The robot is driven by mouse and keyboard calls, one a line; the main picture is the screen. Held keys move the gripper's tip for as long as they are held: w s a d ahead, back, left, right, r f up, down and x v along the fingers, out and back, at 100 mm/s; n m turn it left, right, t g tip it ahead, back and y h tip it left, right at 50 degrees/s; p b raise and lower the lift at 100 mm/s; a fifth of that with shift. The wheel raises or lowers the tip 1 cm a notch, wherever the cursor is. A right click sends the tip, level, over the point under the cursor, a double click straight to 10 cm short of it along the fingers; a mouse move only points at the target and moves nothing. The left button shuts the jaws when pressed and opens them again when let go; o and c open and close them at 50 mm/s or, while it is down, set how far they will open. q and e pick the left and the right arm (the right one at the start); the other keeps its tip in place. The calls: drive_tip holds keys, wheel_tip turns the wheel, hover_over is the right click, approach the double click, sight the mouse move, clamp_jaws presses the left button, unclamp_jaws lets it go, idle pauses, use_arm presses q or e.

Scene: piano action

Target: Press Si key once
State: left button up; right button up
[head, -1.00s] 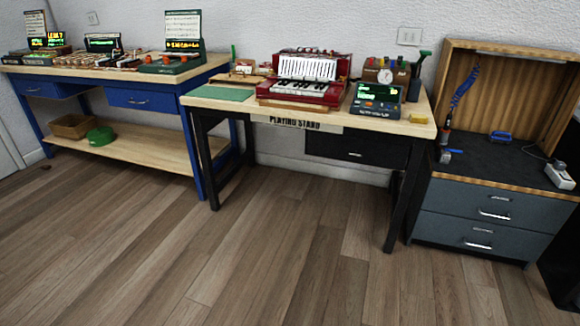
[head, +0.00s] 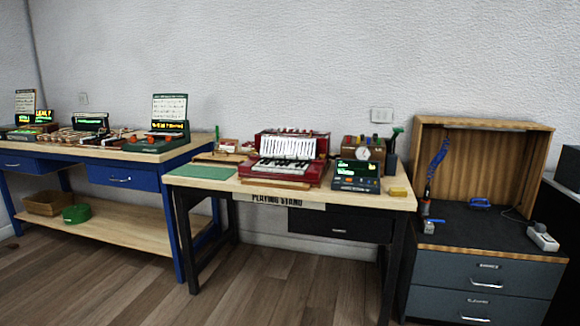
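A red accordion-like instrument (head: 289,157) with a small black-and-white keyboard (head: 281,171) sits on the middle table (head: 400,202), whose front sign reads "PLAYING STAND". The keys are too small at this distance to tell which one is Si. A dark device with a green lit screen (head: 357,175) stands right of the instrument. A green mat (head: 203,172) lies to its left. Neither of my grippers is in view.
A blue-framed workbench (head: 140,184) with several devices stands at the left. A grey drawer cabinet (head: 484,284) with an open wooden box (head: 490,170) stands at the right. The wooden floor (head: 265,295) before the middle table is clear.

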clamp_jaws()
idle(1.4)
